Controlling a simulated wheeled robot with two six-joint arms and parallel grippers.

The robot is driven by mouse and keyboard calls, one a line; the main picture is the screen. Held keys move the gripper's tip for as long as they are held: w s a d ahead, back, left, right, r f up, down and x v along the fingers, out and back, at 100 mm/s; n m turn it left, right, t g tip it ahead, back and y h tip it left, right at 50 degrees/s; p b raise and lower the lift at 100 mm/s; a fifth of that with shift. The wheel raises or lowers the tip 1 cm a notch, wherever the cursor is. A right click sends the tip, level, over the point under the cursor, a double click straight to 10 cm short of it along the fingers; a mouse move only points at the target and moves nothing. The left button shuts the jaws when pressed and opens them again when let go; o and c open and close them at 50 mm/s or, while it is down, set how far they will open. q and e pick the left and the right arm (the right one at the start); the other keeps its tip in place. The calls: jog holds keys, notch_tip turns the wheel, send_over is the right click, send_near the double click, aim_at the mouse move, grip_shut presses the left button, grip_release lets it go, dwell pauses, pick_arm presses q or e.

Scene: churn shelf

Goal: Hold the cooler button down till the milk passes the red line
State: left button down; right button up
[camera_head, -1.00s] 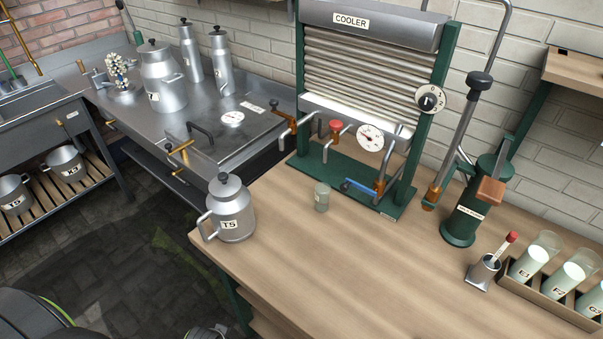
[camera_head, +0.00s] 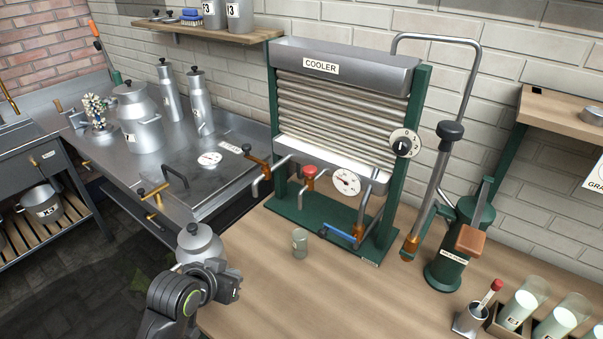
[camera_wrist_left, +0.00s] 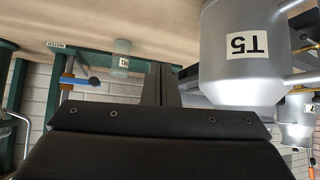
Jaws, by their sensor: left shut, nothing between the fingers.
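The cooler (camera_head: 345,100) stands at the back of the wooden bench, with a red button (camera_head: 310,171) on a brass fitting at its front left. A small glass beaker (camera_head: 300,242) stands on the bench before the cooler; it also shows upside down in the left wrist view (camera_wrist_left: 122,47). No red line or milk level can be made out. My left gripper (camera_head: 232,284) is at the bench's left end, partly in front of the T5 can (camera_head: 200,240), well short of the button. Its fingers (camera_wrist_left: 161,84) are shut and empty. My right gripper is out of view.
The T5 can (camera_wrist_left: 243,50) is close beside my left gripper. A dial gauge (camera_head: 346,183) and a blue-handled valve (camera_head: 341,236) sit right of the button. A green pump (camera_head: 455,255) stands further right. The bench before the cooler is mostly clear.

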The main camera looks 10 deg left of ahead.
pick_arm(q)
jog(key=w+d+r+m+t+h, duration=0.1)
jog(key=w+d+r, duration=0.1)
jog(key=w+r, duration=0.2)
jog(key=w+d+r+m+t+h, duration=0.1)
jog(key=w+d+r+t+h, duration=0.1)
jog(key=r, duration=0.9)
jog(key=w+d+r+m+t+h, duration=0.1)
jog(key=w+d+r, duration=0.3)
jog(key=r, duration=0.4)
jog(key=shift+w+r+t, duration=0.25)
jog(key=shift+w+t, duration=0.15)
jog(key=shift+w, duration=0.5)
jog(key=shift+w, duration=0.1)
jog(key=p, duration=0.2)
send_over(310, 170)
jog(key=s+a, duration=0.1)
notch_tip(310, 170, down, 2)
notch_tip(310, 170, down, 3)
jog(key=shift+s+r+p, duration=0.1)
jog(key=shift+p, duration=0.45)
jog(key=shift+s+a+f, duration=0.1)
jog(key=shift+f, duration=0.8)
